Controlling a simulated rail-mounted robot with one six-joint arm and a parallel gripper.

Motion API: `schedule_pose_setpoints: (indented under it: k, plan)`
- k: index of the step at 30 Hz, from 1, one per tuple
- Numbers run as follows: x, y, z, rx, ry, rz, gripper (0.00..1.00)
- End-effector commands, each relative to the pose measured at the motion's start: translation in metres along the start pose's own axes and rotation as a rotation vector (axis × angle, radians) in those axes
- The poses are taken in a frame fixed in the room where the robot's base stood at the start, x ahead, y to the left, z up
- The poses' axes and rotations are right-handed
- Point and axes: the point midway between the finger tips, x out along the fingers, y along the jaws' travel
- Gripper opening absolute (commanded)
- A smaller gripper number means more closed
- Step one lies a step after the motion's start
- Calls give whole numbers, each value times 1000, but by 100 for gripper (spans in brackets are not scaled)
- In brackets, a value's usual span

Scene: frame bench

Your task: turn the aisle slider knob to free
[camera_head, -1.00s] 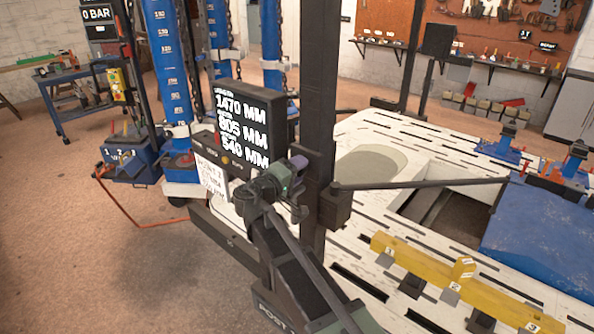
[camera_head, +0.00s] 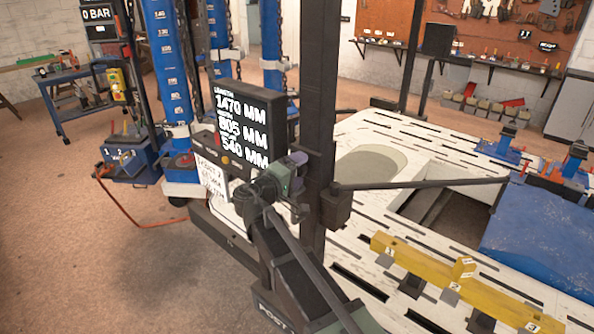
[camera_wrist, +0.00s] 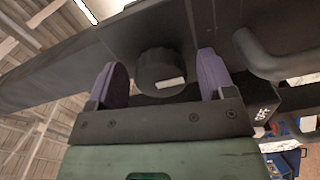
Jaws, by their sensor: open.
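The aisle slider knob (camera_wrist: 159,68) is a round, dark, ribbed knob with a pale bar mark on its face, on a dark block in the wrist view. The pale bar lies almost level in the picture. My gripper (camera_wrist: 163,76) is open, with one purple finger pad left of the knob and one right of it. Gaps show on both sides, and I cannot tell how deep the pads reach around it. In the head view my gripper (camera_head: 299,184) is at the black upright post (camera_head: 318,110); the knob is hidden there.
A display box (camera_head: 243,128) with length readings stands just left of my gripper. A dark horizontal bar (camera_head: 420,185) runs right from the post. A dark curved handle (camera_wrist: 270,60) is right of the knob. A yellow beam (camera_head: 460,284) lies on the white slotted bench (camera_head: 400,138).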

Motion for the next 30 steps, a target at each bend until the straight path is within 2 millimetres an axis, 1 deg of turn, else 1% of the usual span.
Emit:
schedule_pose_setpoints:
  k: [5, 8, 11, 12, 15, 19, 22, 30]
  plan:
    - [-3, 0, 0, 0, 1, 0, 76]
    - [-16, 0, 0, 0, 1, 0, 76]
    - [-40, 0, 1, 0, 3, -1, 76]
    - [-51, 0, 0, 0, 4, -1, 76]
    - [-76, 0, 0, 0, 3, -1, 76]
    - [-99, 0, 0, 0, 2, 0, 76]
    - [-107, 0, 0, 0, 0, 0, 76]
    - [-108, 0, 0, -2, 0, 0, 76]
